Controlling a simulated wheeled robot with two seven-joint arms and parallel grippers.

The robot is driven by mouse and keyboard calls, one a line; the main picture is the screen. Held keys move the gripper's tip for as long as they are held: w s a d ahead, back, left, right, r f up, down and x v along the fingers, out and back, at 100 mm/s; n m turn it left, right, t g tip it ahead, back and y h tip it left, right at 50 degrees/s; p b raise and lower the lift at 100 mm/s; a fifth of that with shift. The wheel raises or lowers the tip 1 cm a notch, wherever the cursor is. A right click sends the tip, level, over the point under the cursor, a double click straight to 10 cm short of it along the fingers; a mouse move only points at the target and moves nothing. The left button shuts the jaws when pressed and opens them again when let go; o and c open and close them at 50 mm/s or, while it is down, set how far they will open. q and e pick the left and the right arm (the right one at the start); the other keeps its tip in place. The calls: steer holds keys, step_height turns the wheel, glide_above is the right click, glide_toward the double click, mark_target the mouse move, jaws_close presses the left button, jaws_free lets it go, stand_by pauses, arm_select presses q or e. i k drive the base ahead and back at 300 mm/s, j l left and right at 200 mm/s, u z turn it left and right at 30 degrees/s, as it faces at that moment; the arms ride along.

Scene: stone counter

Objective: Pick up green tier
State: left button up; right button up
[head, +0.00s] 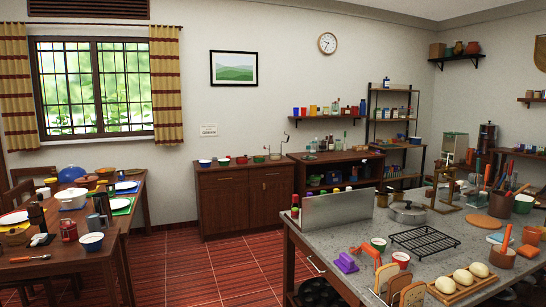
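No object clearly reads as a green tier. A small round bowl-like piece with a green outside and pale inside (379,244) stands on the stone counter (345,236), left of the black wire rack. A similar red piece (401,260) stands just in front of it, to the right. I cannot tell which of these is the tier. Neither of my grippers shows in the head view.
On the counter are a black wire rack (424,242), a lidded metal pot (408,213), an upright metal panel (337,207), a purple object (345,262), an orange object (365,251) and a board of buns (440,297). A dining table (70,259) stands left; red floor lies between.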

mark_target(258, 159)
steer(key=u, duration=0.45)
steer(key=i+j, duration=0.1)
steer(key=i, duration=1.4)
steer(key=i+l+z, duration=0.1)
steer(key=i, duration=0.6)
steer(key=i+l+z, duration=0.1)
steer(key=i, duration=0.55)
steer(key=i+z, duration=0.1)
steer(key=i, duration=1.3)
steer(key=i+z, duration=0.15)
steer(key=i, duration=0.5)
steer(key=i+j+z, duration=0.1)
steer(key=i, duration=0.6)
steer(key=i+j+z, duration=0.1)
steer(key=i+j, duration=0.15)
steer(key=i, duration=0.4)
